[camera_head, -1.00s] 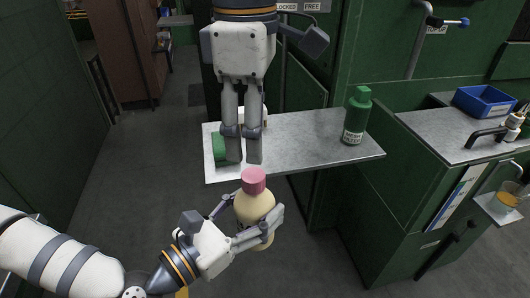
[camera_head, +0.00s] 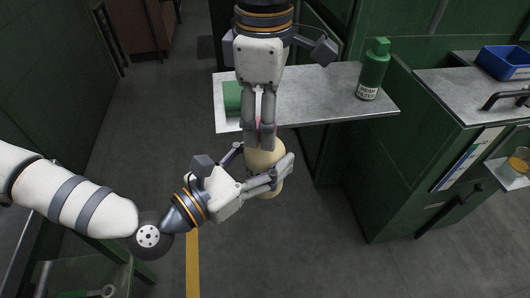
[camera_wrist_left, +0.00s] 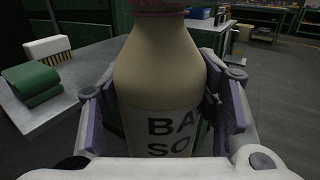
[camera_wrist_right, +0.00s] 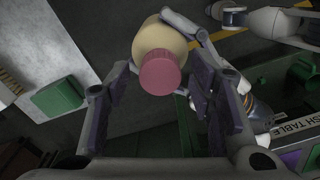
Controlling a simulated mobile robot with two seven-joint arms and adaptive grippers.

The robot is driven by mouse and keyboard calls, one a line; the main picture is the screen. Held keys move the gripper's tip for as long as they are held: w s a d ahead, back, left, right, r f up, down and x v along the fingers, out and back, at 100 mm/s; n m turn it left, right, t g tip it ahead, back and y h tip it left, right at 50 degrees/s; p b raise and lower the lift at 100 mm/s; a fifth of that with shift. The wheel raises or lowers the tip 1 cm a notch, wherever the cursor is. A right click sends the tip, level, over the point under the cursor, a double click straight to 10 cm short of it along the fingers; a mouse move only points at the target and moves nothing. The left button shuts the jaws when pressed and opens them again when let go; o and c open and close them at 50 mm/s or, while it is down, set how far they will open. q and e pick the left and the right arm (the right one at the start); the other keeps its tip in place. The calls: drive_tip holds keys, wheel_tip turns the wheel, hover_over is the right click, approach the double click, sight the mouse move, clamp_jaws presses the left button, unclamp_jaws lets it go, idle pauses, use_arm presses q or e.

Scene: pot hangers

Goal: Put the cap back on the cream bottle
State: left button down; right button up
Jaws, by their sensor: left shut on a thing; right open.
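The cream bottle (camera_head: 265,158) is upright in my left gripper (camera_head: 262,168), which is shut around its body. In the right wrist view the cap lies between and beyond the open fingers; contact is not visible.
A metal shelf (camera_head: 310,108) lies just behind the grippers, with a green bottle (camera_head: 373,70) and a green block-like object (camera_head: 232,97) on it. A counter with a blue bin (camera_head: 507,62) is at right. Open floor lies below the bottle.

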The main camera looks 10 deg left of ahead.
clamp_jaws()
drive_tip(key=shift+o, duration=0.7)
unclamp_jaws()
wheel_tip(320, 180, up, 12)
